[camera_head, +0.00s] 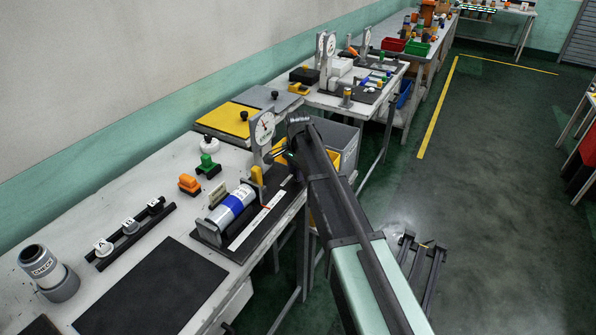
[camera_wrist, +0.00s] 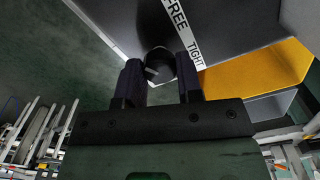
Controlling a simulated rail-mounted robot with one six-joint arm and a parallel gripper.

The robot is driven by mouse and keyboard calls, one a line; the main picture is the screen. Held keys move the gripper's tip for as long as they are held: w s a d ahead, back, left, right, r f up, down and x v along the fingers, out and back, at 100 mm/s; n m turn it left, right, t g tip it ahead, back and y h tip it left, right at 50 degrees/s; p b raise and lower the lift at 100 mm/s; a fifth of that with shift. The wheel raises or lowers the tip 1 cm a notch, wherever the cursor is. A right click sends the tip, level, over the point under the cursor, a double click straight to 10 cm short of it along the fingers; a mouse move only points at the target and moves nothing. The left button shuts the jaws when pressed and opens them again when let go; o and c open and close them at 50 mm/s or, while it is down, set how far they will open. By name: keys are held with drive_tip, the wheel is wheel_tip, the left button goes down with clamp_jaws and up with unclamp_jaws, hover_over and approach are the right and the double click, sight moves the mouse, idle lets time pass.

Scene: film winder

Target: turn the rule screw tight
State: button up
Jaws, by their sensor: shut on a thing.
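In the wrist view my gripper (camera_wrist: 159,72) has its two dark fingers on either side of a round black knob, the rule screw (camera_wrist: 160,62), and is shut on it. A white strip (camera_wrist: 185,25) with the words FREE and TIGHT runs beside the screw, with TIGHT nearest the right finger. In the head view my gripper (camera_head: 284,156) is at the bench's right edge, beside the dial gauge (camera_head: 263,128). The screw is hidden there. The winder with its blue-and-white roll (camera_head: 232,206) and long white rule (camera_head: 257,220) stands just left of my arm.
A black mat (camera_head: 150,290) covers the bench front. A yellow bin (camera_wrist: 257,77) is close on the right in the wrist view. The floor (camera_head: 480,200) to the right is open.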

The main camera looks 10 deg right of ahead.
drive_tip(key=o, duration=0.9)
wheel_tip(320, 180, up, 11)
drive_tip(key=p, duration=1.1)
drive_tip(key=shift+f, duration=0.15)
